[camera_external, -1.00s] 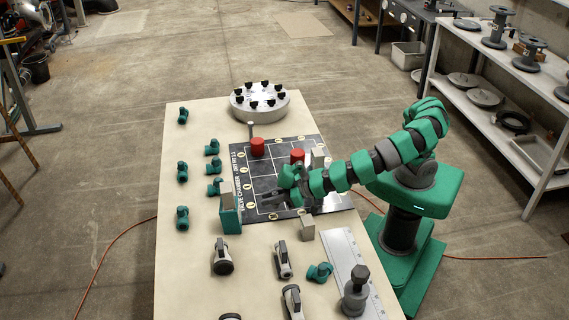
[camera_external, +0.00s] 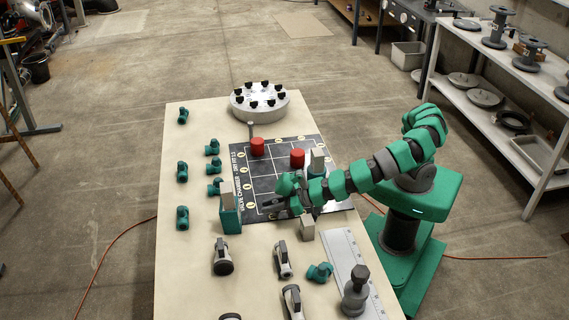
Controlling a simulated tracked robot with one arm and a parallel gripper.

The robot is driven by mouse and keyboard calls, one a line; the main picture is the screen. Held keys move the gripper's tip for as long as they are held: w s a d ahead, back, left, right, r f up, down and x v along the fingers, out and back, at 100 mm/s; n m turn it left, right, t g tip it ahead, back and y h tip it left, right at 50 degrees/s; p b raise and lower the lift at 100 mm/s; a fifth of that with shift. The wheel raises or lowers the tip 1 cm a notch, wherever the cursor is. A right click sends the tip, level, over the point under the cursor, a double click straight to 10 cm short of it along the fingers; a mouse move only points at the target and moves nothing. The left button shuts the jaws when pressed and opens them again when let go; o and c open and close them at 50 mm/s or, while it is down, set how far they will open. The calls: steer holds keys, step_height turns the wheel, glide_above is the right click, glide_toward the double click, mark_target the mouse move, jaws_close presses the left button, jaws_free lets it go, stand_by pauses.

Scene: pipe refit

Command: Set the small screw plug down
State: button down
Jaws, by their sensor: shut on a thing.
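My gripper (camera_external: 271,203) is low over the near-left part of the dark gridded board (camera_external: 240,162), with its fingers pointing left. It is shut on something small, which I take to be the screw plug. The plug itself is too small and too hidden by the fingers to make out. I cannot tell whether it touches the board. Two red cylinders stand on the board, one at the far left (camera_external: 257,147) and one near the middle (camera_external: 297,157), both apart from my gripper.
A green holder with a grey block (camera_external: 230,215) stands just left of my gripper. A grey block (camera_external: 307,231) stands at the board's near edge. Green fittings (camera_external: 182,171) line the table's left side. A round flange (camera_external: 260,102) with black knobs sits at the far end.

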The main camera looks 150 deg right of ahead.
steer(key=shift+f+b, duration=0.3)
steer(key=shift+b, duration=0.05)
steer(key=c, duration=1.3)
jaws_free()
steer(key=shift+s, duration=0.1)
steer(key=shift+f, duration=0.25)
steer(key=shift+r+p, duration=0.6)
steer(key=shift+p, duration=0.35)
steer(key=shift+a+r+p, duration=0.1)
steer(key=shift+r+p, duration=0.15)
steer(key=shift+p, duration=0.05)
steer(key=p+v, duration=0.1)
steer(key=v, duration=1)
steer(key=shift+s+a+r+p, duration=0.15)
steer(key=shift+a+r+p, duration=0.1)
steer(key=shift+r+p, duration=0.1)
